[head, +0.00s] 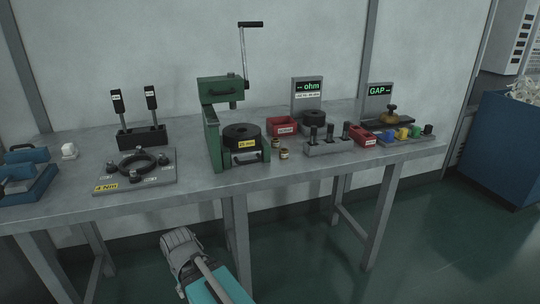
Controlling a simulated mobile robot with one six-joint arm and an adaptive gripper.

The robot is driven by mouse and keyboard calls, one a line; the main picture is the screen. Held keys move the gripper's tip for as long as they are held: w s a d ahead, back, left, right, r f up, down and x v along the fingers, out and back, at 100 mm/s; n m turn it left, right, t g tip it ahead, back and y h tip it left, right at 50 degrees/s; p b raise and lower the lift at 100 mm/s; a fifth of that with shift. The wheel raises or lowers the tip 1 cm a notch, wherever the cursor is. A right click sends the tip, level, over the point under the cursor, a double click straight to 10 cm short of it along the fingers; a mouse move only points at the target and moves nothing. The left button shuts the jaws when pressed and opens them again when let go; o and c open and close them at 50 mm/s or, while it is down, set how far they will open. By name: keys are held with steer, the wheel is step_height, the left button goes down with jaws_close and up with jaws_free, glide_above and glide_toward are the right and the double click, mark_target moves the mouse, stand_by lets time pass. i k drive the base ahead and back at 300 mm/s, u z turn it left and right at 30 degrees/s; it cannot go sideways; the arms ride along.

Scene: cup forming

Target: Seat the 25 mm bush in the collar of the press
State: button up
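The green press (213,130) stands on the bench left of centre, its crank handle (243,55) raised on top. A thick black ring, seemingly the collar (242,130), sits in the press under the ram. A yellow label (247,144) is on its front; its text is too small to read surely. Two small brass-coloured bushes stand just right of the press, one behind (276,143) and one in front (284,154). I cannot tell which is 25 mm. A grey and teal part of my arm shows at the bottom, below the bench; no gripper fingers are seen.
Bare bench lies before the press.

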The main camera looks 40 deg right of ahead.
mark_target(218, 145)
steer(key=u, duration=0.3)
steer(key=k, duration=1.1)
steer(key=z, duration=0.95)
steer(key=i, duration=0.5)
steer(key=z, duration=0.05)
